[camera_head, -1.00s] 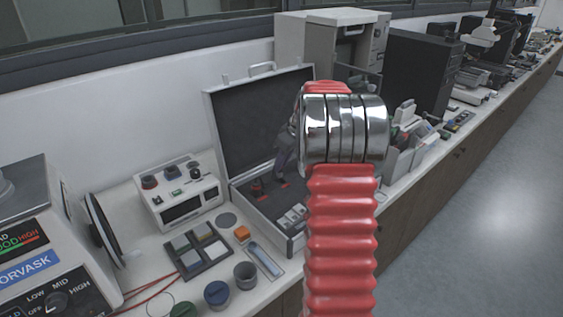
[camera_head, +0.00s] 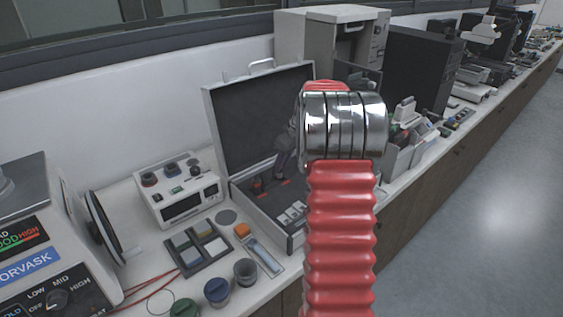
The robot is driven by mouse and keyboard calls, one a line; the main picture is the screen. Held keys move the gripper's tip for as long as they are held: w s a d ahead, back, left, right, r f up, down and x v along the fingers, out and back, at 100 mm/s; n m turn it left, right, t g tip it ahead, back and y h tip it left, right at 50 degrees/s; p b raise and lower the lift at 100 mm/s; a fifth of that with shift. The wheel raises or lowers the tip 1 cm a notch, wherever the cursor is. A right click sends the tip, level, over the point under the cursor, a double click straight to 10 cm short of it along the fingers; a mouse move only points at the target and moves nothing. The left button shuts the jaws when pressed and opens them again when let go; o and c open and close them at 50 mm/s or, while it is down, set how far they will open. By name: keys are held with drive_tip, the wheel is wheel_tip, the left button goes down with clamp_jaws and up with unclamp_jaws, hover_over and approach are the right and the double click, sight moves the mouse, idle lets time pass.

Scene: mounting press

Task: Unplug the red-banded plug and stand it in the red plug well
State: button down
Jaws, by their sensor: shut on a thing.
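My gripper (camera_head: 279,168) shows as a small dark shape just left of my arm, in front of the open case's lid. It is shut on the red-banded plug, which is too small and dark to make out clearly at its tips. The open case (camera_head: 243,206) has a dark inside. A small dark upright thing with red on it (camera_head: 257,187) stands in the case, left of my gripper, and a red mark lies below the tips. I cannot tell which of these is the red plug well. My arm hides the case's right part.
A white control box (camera_head: 180,192) with knobs stands left of the case. In front are a tray with square compartments (camera_head: 203,262), a grey cup (camera_head: 246,272), a blue cup (camera_head: 217,293) and a green one (camera_head: 184,309). Red cables lie on the bench at left.

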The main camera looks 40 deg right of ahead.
sight(282, 176)
drive_tip(key=shift+f, duration=1.55)
idle(1.0)
drive_tip(key=c, duration=1)
unclamp_jaws()
drive_tip(key=shift+r, duration=3.8)
